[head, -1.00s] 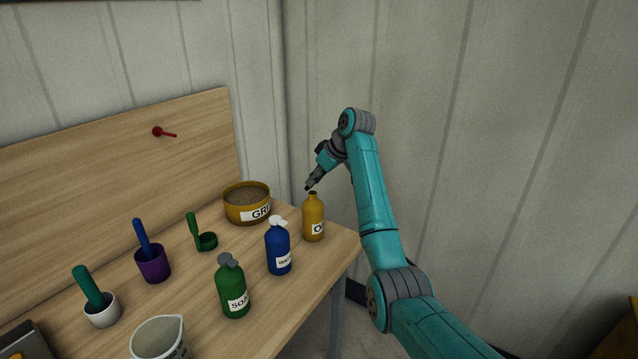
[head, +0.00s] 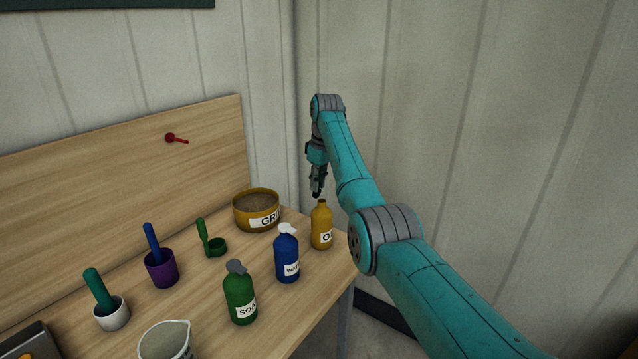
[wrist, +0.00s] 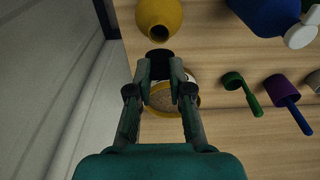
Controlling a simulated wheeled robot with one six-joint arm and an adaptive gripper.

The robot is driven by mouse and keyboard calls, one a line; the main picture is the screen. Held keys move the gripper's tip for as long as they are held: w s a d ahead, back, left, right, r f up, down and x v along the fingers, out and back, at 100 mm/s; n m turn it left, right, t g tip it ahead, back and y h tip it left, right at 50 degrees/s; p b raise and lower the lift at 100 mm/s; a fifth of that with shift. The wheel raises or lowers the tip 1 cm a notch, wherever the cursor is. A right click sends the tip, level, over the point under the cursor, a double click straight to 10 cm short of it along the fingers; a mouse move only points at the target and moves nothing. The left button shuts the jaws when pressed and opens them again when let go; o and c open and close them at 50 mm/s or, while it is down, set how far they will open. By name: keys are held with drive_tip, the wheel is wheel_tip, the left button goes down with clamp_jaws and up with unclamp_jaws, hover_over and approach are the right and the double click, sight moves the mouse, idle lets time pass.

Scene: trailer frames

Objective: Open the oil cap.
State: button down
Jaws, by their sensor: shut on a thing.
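The yellow oil bottle (head: 321,230) stands upright near the far right corner of the table, its label partly visible. In the wrist view the bottle (wrist: 158,12) shows a dark open mouth with no cap on it. My gripper (head: 316,192) points down just above and behind the bottle in the head view. In the wrist view my gripper (wrist: 160,75) is shut on a dark round piece, the oil cap (wrist: 156,62), held apart from the bottle's neck. The cap is too small to make out clearly in the head view.
A blue bottle (head: 287,256) and a green soap bottle (head: 240,300) stand to the left of the oil bottle. A yellow grit bowl (head: 255,212) sits behind them. Green scoop (head: 214,246), purple cup (head: 161,270) and white mortar (head: 111,315) are further left. The wall is close behind.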

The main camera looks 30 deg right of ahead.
drive_tip(key=shift+w+f+g, duration=0.2)
drive_tip(key=shift+g, duration=0.3)
idle(0.5)
drive_tip(key=c, duration=1)
unclamp_jaws()
drive_tip(key=shift+c, duration=0.2)
drive_tip(key=shift+r, duration=0.1)
drive_tip(key=shift+r, duration=0.1)
wheel_tip(320, 180, up, 7)
drive_tip(key=shift+s+r, duration=0.1)
drive_tip(key=shift+r, duration=0.05)
